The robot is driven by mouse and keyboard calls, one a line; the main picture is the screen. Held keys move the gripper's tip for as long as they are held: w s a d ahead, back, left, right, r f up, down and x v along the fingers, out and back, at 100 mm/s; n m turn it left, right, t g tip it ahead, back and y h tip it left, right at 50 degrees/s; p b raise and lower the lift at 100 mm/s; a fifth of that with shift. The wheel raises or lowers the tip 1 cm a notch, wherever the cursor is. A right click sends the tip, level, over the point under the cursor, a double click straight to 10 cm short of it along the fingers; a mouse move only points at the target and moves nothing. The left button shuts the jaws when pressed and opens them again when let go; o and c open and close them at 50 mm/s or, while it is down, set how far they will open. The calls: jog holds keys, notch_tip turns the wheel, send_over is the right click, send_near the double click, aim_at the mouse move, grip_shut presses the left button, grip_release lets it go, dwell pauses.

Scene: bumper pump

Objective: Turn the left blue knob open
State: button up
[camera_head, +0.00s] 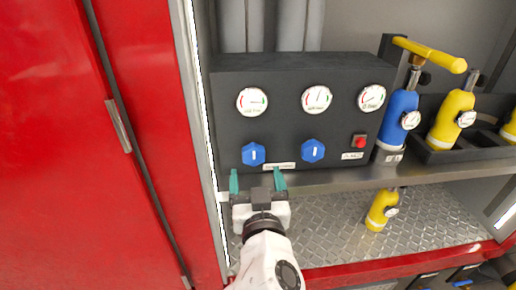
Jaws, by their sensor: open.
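The left blue knob (253,154) is on the front of a black control panel (285,128), below the left gauge. Its white mark looks roughly upright. A second blue knob (312,151) sits to its right, also with a near-upright white mark. My gripper (257,181) is just below the left knob in the picture, with its two teal fingers apart and pointing up toward the panel. Nothing shows between the fingers. I cannot tell how far the fingertips are from the panel face.
Three round gauges, such as the left one (252,101), line the panel top. A red button (359,141) is at right. A blue bottle-shaped tool (398,115) and yellow ones (451,120) stand right of the panel. A metal shelf edge (430,174) runs below. A red door (70,150) is left.

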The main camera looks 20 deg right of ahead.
aim_at(254, 157)
jog(key=p+x, duration=0.1)
jog(key=x, duration=0.8)
jog(key=shift+d+f+p, duration=0.1)
jog(key=shift+p, duration=0.2)
jog(key=c, duration=1)
